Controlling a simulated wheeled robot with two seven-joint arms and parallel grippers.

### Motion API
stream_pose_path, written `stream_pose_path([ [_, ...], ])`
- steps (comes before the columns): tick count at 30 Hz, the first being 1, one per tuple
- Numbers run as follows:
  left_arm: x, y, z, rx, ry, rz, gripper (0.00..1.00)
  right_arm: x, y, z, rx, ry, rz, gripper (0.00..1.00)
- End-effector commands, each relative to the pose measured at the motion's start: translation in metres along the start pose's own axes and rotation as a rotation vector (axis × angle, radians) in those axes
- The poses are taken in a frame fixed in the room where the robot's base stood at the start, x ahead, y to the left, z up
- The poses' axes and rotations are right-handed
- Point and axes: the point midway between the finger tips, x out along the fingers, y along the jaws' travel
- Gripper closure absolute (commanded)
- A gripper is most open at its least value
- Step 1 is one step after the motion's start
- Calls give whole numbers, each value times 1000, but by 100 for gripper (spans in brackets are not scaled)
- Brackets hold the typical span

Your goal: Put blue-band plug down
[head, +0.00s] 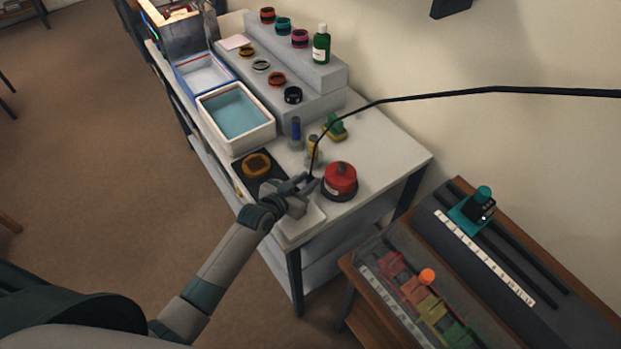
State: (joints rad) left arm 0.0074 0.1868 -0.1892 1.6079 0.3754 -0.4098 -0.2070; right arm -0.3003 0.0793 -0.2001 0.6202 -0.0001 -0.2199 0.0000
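The blue-band plug (296,131) appears to be the small upright piece with a blue band, on the white bench (385,150) right of the teal-filled tray. A similar yellow-banded piece (314,146) stands just nearer. My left gripper (309,183) is over the near part of the bench, apart from the blue-band plug and on its near side. Its fingers look spread, with nothing seen between them. The tip of a thin black arm or cable hangs close to it. My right gripper is not in view.
A red round container (340,179) stands just right of my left gripper. A dark mat with an amber ring (257,165) lies to its left. The teal-filled tray (235,112), stepped grey shelf (318,75) and green bottle (321,45) are behind. The black cable (450,95) crosses above.

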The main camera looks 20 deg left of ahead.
Motion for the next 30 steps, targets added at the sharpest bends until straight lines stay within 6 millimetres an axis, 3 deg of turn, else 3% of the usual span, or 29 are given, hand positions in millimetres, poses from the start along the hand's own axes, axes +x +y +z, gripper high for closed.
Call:
stream_pose_path([
  [14,0,0,0,0,0,0,76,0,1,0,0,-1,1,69],
  [17,0,0,0,0,0,0,97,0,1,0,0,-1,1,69],
  [18,0,0,0,0,0,0,100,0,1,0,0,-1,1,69],
  [30,-1,0,-3,0,2,1,100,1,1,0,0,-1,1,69],
])
